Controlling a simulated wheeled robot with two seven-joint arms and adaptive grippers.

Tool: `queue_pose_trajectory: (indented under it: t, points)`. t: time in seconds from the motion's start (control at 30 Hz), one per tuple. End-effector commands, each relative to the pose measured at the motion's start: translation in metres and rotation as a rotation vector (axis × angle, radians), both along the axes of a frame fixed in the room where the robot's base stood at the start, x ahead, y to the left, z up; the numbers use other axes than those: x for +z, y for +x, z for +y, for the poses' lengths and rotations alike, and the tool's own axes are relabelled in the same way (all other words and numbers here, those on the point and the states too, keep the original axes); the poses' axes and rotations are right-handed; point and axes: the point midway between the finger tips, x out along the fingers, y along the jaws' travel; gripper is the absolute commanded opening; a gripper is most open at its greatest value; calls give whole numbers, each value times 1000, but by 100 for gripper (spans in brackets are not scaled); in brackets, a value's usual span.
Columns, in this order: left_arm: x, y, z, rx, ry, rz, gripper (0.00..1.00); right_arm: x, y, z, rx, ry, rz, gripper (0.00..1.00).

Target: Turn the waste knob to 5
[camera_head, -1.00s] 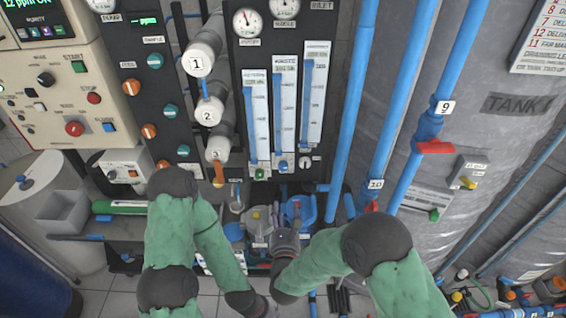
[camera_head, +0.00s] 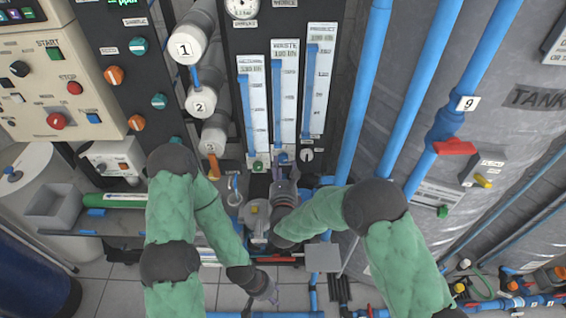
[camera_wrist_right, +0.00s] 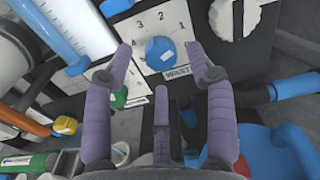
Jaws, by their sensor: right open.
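The blue waste knob (camera_wrist_right: 160,53) sits on a white dial plate (camera_wrist_right: 150,22) with numerals around it and a label reading WASTE, partly covered by a finger. The "5" mark cannot be made out. The knob also shows small in the head view (camera_head: 283,157), under the middle flow tube. My right gripper (camera_wrist_right: 160,70) is open, its fingertips on either side of the knob in the picture, with no clear contact. In the head view my right gripper (camera_head: 284,178) is just below the knob. My left gripper (camera_head: 266,291) hangs low over the floor, apart from the panel; its jaws are too small to judge.
A green knob (camera_wrist_right: 118,97) is left of the waste knob and a pale knob (camera_wrist_right: 236,18) is to its right. Flow tubes (camera_head: 285,95) rise above. Blue pipes (camera_head: 366,80) and a red-handled valve (camera_head: 455,147) stand to the right. A grey pump (camera_head: 257,220) is below.

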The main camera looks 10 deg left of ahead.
Motion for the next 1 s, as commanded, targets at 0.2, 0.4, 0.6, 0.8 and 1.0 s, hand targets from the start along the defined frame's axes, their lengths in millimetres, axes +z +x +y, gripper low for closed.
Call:
queue_pose_trajectory:
  t: [0.2, 0.4, 0.6, 0.8, 1.0]
  points:
    - [-2, 0, 0, 0, 0, 0, 40, -1, 22, 4, 0, 0, 0, 56]
    - [-3, 0, 0, 0, 0, 0, 40, 0, 27, 6, 1, -1, 0, 56]
    - [-3, 0, 0, 0, 0, 0, 40, 0, 27, 5, 1, -1, 0, 51]
    - [-3, 0, 0, 0, 0, 0, 40, 0, 27, 5, 0, 0, 0, 0]
    - [-3, 0, 0, 0, 0, 0, 40, 1, 27, 6, 0, -1, -1, 0]
